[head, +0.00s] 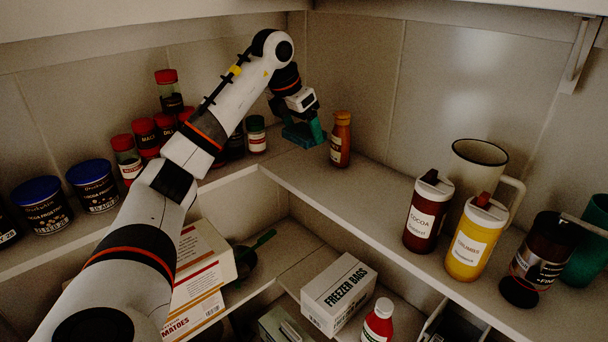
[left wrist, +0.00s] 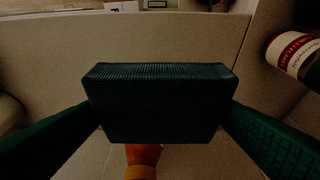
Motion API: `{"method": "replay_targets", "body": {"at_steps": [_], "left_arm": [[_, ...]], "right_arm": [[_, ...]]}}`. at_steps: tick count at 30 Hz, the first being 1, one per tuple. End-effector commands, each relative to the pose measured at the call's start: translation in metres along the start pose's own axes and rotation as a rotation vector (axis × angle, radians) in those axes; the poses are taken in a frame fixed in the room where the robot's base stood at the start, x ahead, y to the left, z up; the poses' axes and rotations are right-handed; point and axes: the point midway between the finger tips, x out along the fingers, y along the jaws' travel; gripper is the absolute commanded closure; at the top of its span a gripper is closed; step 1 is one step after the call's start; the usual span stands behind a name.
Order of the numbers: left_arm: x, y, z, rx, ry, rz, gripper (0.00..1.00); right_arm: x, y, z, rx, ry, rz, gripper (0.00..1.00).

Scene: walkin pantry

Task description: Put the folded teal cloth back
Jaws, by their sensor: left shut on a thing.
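My left gripper (head: 304,127) reaches over the corner of the upper shelf with its jaws down. It is shut on the folded teal cloth (head: 296,135), a small dark teal block. In the left wrist view the cloth (left wrist: 160,105) sits between the two green finger pads (left wrist: 160,125), with its ridged edge along the top. The cloth is close over the shelf surface; I cannot tell whether it touches. My right gripper is not in view.
An orange-brown bottle (head: 341,139) stands right beside the gripper. A green-capped jar (head: 256,135) stands to its left, by several red-capped jars (head: 147,137). Cocoa (head: 427,212) and yellow (head: 475,238) containers stand farther right. Shelf between the bottle and cocoa container is clear.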

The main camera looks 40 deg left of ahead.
Motion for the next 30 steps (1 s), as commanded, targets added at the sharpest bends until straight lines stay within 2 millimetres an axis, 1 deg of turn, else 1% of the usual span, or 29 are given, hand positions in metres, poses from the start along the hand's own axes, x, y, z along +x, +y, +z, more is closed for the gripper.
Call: {"method": "replay_targets", "body": {"at_steps": [1, 6, 13, 18, 21, 24, 30], "left_arm": [[0.008, -0.001, 0.004, -0.004, -0.005, -0.003, 0.4], [0.032, -0.001, 0.015, -0.001, -0.005, -0.003, 0.4], [0.049, -0.001, 0.021, 0.0, -0.002, -0.002, 0.4], [0.07, 0.0, 0.03, 0.001, -0.004, -0.001, 0.4], [0.079, 0.0, 0.034, 0.002, -0.002, 0.0, 0.4], [0.083, 0.0, 0.035, 0.002, 0.0, -0.001, 0.4], [0.083, 0.0, 0.035, 0.002, 0.001, -0.001, 0.4]], "right_arm": [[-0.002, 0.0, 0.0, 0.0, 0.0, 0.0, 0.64], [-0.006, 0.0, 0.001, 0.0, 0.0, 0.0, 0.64], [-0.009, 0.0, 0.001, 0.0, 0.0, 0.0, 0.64], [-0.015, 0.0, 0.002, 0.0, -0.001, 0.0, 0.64], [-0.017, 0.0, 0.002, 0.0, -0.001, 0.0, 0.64], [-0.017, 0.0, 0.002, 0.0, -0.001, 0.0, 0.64], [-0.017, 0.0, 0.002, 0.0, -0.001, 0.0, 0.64]]}}
